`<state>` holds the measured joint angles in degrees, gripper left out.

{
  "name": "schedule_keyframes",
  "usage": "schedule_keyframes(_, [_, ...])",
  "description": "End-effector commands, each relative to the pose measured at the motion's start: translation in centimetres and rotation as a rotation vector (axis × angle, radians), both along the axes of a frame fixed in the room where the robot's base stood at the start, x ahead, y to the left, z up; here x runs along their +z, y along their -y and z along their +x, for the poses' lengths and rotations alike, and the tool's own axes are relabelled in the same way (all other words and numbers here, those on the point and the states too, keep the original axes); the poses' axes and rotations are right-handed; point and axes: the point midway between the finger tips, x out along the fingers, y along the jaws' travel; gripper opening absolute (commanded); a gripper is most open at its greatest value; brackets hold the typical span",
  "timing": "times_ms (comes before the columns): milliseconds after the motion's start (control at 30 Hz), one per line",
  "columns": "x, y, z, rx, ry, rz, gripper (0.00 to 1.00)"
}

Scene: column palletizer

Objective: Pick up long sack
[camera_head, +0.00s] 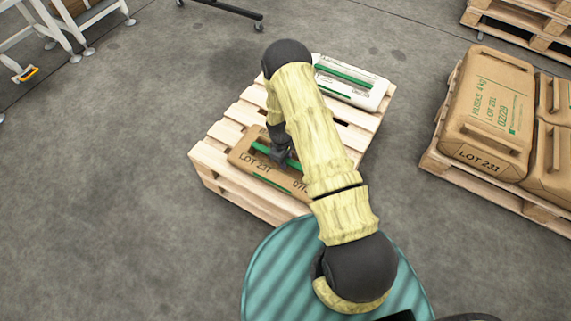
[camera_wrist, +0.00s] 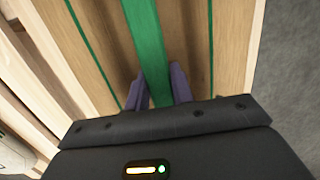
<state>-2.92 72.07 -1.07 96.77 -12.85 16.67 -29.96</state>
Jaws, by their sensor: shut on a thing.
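A long brown sack (camera_head: 262,172) with green stripes and printed "LOT 231" lies on the near part of the middle wooden pallet (camera_head: 214,163). My arm hides part of its right side. My gripper (camera_head: 284,158) is over the middle of the sack, pointing down. In the wrist view, the sack (camera_wrist: 104,38) fills the upper middle, with a raised green strip (camera_wrist: 148,45) running along it. My gripper's two dark fingers (camera_wrist: 159,86) stand on either side of this strip and are shut on it. I cannot tell whether the sack is lifted off the slats.
A white sack (camera_head: 350,86) with a green strip lies at the far end of the same pallet. Several brown sacks (camera_head: 487,105) are on a pallet at right. Another pallet (camera_head: 520,28) stands at the top right, and a white frame (camera_head: 70,25) at the top left.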

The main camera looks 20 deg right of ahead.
Motion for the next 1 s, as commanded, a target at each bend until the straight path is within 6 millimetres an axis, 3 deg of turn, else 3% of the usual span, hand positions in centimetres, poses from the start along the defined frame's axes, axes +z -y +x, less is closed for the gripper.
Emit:
schedule_keyframes(467, [0.9, 0.0, 0.2, 0.0, 0.004, 0.0, 0.0])
schedule_keyframes(1000, [8.4, 0.0, 0.2, 0.0, 0.006, 0.001, 0.0])
